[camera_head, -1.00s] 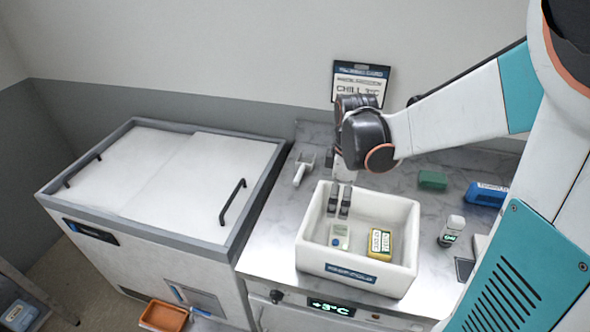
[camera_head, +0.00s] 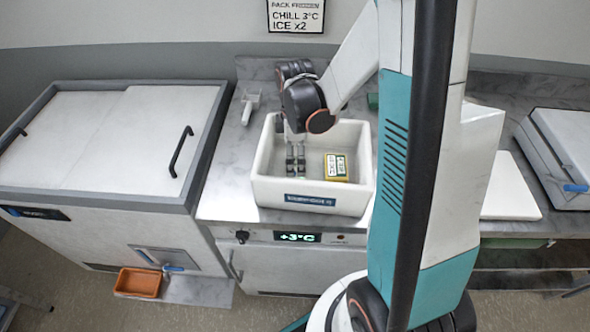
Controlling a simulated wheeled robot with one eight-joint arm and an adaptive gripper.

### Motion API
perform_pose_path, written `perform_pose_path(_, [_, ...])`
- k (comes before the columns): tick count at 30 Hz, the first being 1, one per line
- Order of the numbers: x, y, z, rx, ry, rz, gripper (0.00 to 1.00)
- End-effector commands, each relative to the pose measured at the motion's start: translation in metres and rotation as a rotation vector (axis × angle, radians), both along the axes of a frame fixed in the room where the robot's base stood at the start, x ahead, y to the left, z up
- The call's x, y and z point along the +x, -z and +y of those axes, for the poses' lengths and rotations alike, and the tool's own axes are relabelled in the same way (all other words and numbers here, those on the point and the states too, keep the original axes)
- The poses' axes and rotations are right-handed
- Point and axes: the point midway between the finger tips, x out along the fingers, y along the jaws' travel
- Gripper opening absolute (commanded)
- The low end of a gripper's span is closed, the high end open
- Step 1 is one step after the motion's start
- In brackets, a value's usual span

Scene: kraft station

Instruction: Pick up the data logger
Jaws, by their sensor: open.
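My gripper (camera_head: 296,164) points down inside the white foam box (camera_head: 310,198) on the counter, near its left side. The fingers are open. The data logger, seen earlier as a small pale device with a display and a blue spot on the box floor, cannot be made out now; the fingers cover that part of the box. I cannot tell whether the fingers touch it or stand around it. A yellow pack with a white label (camera_head: 336,167) lies in the box just right of the fingers.
A white scoop (camera_head: 250,106) lies on the counter behind and left of the box. A chest freezer (camera_head: 100,150) stands at left, with an orange tray (camera_head: 138,283) low in front. My arm hides the counter right of the box. A sign (camera_head: 296,14) hangs behind.

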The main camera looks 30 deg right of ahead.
Motion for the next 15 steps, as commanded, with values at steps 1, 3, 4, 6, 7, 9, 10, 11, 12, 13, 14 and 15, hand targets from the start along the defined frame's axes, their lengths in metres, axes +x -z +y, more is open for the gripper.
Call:
perform_pose_path(1, [-0.001,0.011,0.001,0.0,0.0,0.0,1.0])
perform_pose_path(3, [-0.001,0.022,0.001,0.0,0.0,0.0,1.0])
perform_pose_path(4, [-0.001,0.026,0.001,0.0,0.0,0.0,1.0])
perform_pose_path(6, [-0.001,0.032,0.001,0.0,0.0,-0.001,1.0])
perform_pose_path(7, [-0.001,0.034,0.001,0.0,0.0,-0.001,1.0])
perform_pose_path(9, [-0.001,0.037,0.001,0.0,0.0,-0.001,1.0])
perform_pose_path(10, [-0.002,0.038,0.001,0.0,0.0,-0.001,1.0])
perform_pose_path(11, [-0.002,0.038,0.001,0.0,0.0,-0.001,1.0])
perform_pose_path(12, [-0.002,0.038,0.001,0.0,0.0,-0.001,1.0])
perform_pose_path(13, [-0.002,0.037,0.001,0.0,0.0,-0.001,1.0])
perform_pose_path(14, [-0.002,0.037,0.001,0.0,0.0,-0.001,1.0])
perform_pose_path(15, [-0.002,0.037,0.001,0.0,0.0,-0.001,1.0])
